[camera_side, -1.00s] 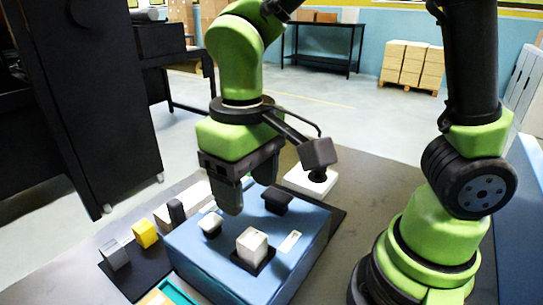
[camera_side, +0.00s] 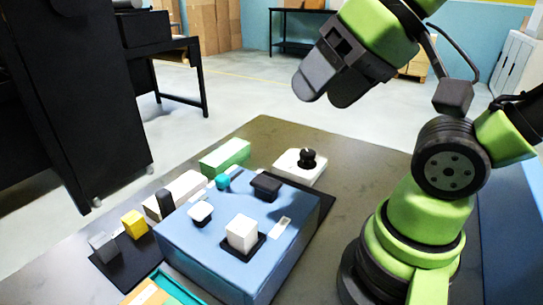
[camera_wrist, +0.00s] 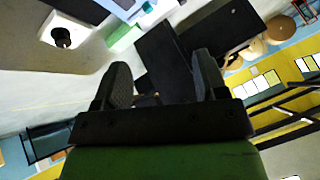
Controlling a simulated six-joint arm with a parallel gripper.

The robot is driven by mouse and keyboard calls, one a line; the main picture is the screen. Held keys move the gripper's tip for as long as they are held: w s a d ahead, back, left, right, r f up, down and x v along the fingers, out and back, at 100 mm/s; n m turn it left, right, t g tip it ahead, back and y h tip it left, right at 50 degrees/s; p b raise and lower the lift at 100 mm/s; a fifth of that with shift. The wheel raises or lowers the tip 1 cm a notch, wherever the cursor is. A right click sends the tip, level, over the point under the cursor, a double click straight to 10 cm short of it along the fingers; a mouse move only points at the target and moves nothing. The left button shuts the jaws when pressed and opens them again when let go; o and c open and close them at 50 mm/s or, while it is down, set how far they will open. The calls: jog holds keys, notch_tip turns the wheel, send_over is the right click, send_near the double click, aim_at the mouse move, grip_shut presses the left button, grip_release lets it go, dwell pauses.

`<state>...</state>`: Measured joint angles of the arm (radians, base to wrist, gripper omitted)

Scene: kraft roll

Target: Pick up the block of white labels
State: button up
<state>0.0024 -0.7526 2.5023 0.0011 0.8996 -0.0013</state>
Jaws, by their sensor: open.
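A white block (camera_side: 242,233), which looks like the block of white labels, stands upright in a dark recess on top of the blue box (camera_side: 205,266). Nothing touches it from above. My gripper (camera_side: 328,92) is open and empty, high above the table and behind and to the right of the block. Its two dark fingers are tilted, pointing down-left in the side view. In the wrist view my gripper (camera_wrist: 161,78) has clear space between its fingers. The white block cannot be made out there.
The blue box also bears a white knob (camera_side: 200,212), a black knob (camera_side: 267,185) and a teal knob (camera_side: 222,182). Around it stand a white box with a black knob (camera_side: 293,168), a green block (camera_side: 226,156), a yellow block (camera_side: 134,224) and a grey block (camera_side: 103,246).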

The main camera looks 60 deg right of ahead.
jog(key=n+g+h, duration=0.2)
jog(key=n+g, duration=0.2)
jog(key=g, duration=0.3)
send_near(241, 225)
jog(key=shift+s+d, duration=0.15)
jog(key=shift+d, duration=0.35)
jog(key=shift+a+f, duration=0.15)
jog(key=shift+f, duration=0.2)
notch_tip(241, 225, down, 5)
jog(key=shift+r, duration=0.15)
jog(key=shift+a+f, duration=0.15)
jog(key=shift+f, duration=1.15)
jog(key=shift+a+f, duration=0.15)
jog(key=shift+f, duration=1.15)
jog(key=c, duration=1.1)
jog(key=shift+w+r, duration=0.1)
jog(key=shift+w, duration=0.15)
